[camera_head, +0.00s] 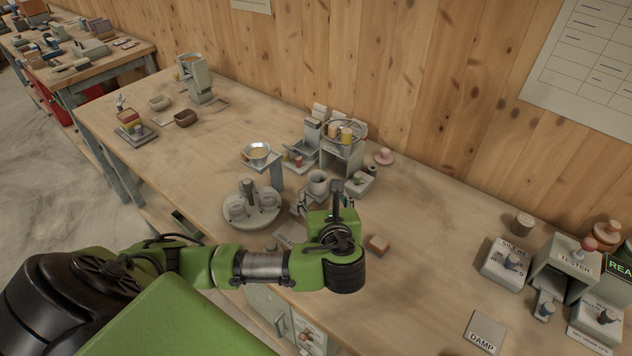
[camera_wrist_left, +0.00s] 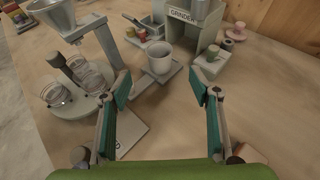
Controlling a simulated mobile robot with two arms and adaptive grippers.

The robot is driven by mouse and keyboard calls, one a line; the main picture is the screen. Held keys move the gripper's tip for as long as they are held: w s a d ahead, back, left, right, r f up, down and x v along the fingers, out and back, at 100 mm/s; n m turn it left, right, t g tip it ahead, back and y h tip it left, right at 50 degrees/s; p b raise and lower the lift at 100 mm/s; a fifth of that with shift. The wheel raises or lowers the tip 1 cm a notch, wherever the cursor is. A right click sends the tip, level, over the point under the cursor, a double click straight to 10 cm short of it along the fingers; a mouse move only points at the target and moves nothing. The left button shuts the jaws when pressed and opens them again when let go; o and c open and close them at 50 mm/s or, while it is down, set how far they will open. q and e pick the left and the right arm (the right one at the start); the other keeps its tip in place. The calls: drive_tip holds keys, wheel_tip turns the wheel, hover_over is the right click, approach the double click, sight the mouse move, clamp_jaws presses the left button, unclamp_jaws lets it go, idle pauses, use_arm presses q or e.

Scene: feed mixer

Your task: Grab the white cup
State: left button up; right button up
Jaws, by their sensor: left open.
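The white cup (camera_head: 318,182) stands upright near the middle of the bench, partly behind my left gripper in the head view. In the left wrist view the cup (camera_wrist_left: 159,57) stands on a small grey platform, ahead of and between the two fingers. My left gripper (camera_wrist_left: 164,92) is open and empty, with its fingers apart and short of the cup. In the head view the left gripper (camera_head: 338,190) is just to the right of the cup and its fingers are partly hidden. My right gripper is not in view.
A round holder with glass jars (camera_head: 252,204) stands left of the cup, with a metal funnel on a stand (camera_head: 257,153) behind it. The grinder (camera_wrist_left: 187,18) is behind the cup. A tester (camera_head: 568,264) stands at the right. Bench right of the gripper is mostly clear.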

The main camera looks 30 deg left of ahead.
sight(319, 184)
use_arm(q)
drive_tip(key=x, duration=0.4)
drive_tip(key=shift+w+a, duration=0.1)
drive_tip(key=shift+a, duration=0.05)
drive_tip(key=x, duration=0.2)
drive_tip(key=shift+w+a+f, duration=0.1)
drive_tip(key=shift+w+f, duration=0.1)
drive_tip(key=shift+f, duration=0.05)
drive_tip(key=shift+p+x, duration=0.5)
drive_tip(key=shift+x, duration=0.3)
drive_tip(key=x, duration=0.3)
drive_tip(key=shift+w+a+f, duration=0.1)
drive_tip(key=shift+w+a, duration=0.05)
drive_tip(key=shift+w+a+f, duration=0.1)
drive_tip(key=shift+w, duration=0.05)
drive_tip(key=c, duration=0.8)
drive_tip(key=shift+c, duration=1.2)
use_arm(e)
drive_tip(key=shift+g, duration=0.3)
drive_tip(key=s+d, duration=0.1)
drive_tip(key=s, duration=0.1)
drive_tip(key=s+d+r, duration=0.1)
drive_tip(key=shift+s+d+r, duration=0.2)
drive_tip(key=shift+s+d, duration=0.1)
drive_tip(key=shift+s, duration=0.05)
